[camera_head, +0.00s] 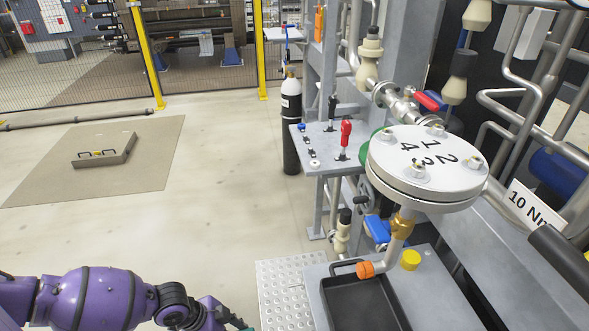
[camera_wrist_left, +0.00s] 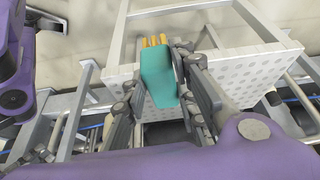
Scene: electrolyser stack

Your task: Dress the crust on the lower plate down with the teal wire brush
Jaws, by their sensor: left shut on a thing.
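The teal wire brush (camera_wrist_left: 158,85) shows in the left wrist view as a teal block with a tuft of yellow bristles at its far end. My left gripper (camera_wrist_left: 161,62) is shut on it, with a finger on each side. In the head view my left gripper (camera_head: 222,316) is low at the bottom edge; only a bit of teal shows there. A round white plate (camera_head: 405,160) with bolts and the numbers 1 to 4 sits on the stack at right. A rim (camera_head: 425,204) shows below it. I see no crust, and cannot tell which surface is the lower plate. My right gripper is not in view.
A perforated step (camera_head: 285,285) lies near my left gripper. A lever panel (camera_head: 325,158) and pipes crowd the stack. The floor at left is mostly clear.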

